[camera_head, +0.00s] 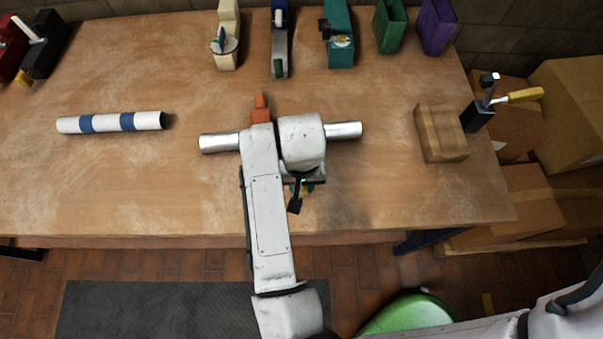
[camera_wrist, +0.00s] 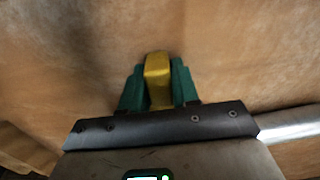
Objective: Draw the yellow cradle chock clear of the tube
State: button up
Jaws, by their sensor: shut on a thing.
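The yellow cradle chock (camera_wrist: 157,66) stands between the green fingers of my gripper (camera_wrist: 158,88) in the wrist view, which are shut on it. In the head view my arm covers most of my gripper, and only a small bit of yellow and green (camera_head: 305,188) shows below the arm's end. The metal tube (camera_head: 343,130) lies crosswise on the table, and its middle is hidden under my arm. Part of the tube also shows at the right of the wrist view (camera_wrist: 287,122). Whether the chock touches the tube is hidden.
An orange block (camera_head: 261,110) is at the tube's far side. A white-and-blue banded tube (camera_head: 106,122) lies at left, and a wooden block (camera_head: 441,133) at right. Several tools and bins line the back edge. The table's near edge is just below my gripper.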

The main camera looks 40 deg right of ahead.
jog(key=o, duration=0.8)
jog(key=shift+o, duration=0.2)
notch_tip(320, 180, up, 8)
jog(key=p, duration=0.7)
